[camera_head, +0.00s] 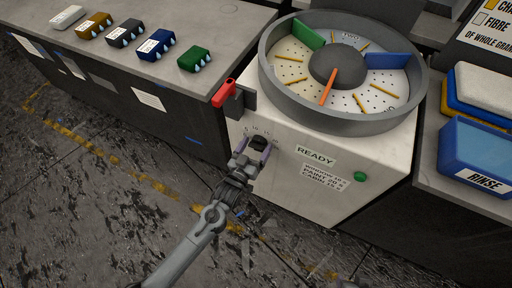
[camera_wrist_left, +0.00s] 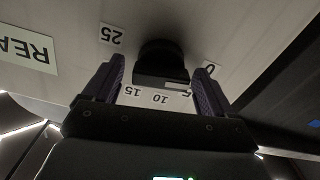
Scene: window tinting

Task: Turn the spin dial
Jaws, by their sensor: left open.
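The spin dial (camera_head: 257,142) is a black knob on the front of a white machine (camera_head: 310,165). In the left wrist view the dial (camera_wrist_left: 160,58) has labels around it, including 25, 15, 10 and 0. My left gripper (camera_head: 253,151) is open at the machine's front. In the wrist view its two purple fingers (camera_wrist_left: 160,75) lie to either side of the dial, with visible gaps; contact cannot be made out. My right gripper is not in view.
A round grey drum (camera_head: 345,118) with coloured dividers tops the machine. A red lever (camera_head: 223,93) juts from its left side, close to my left gripper. A green button (camera_head: 360,176) is on the front. Several coloured blocks (camera_head: 155,45) line the left counter; a blue RINSE tub (camera_head: 475,150) is right.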

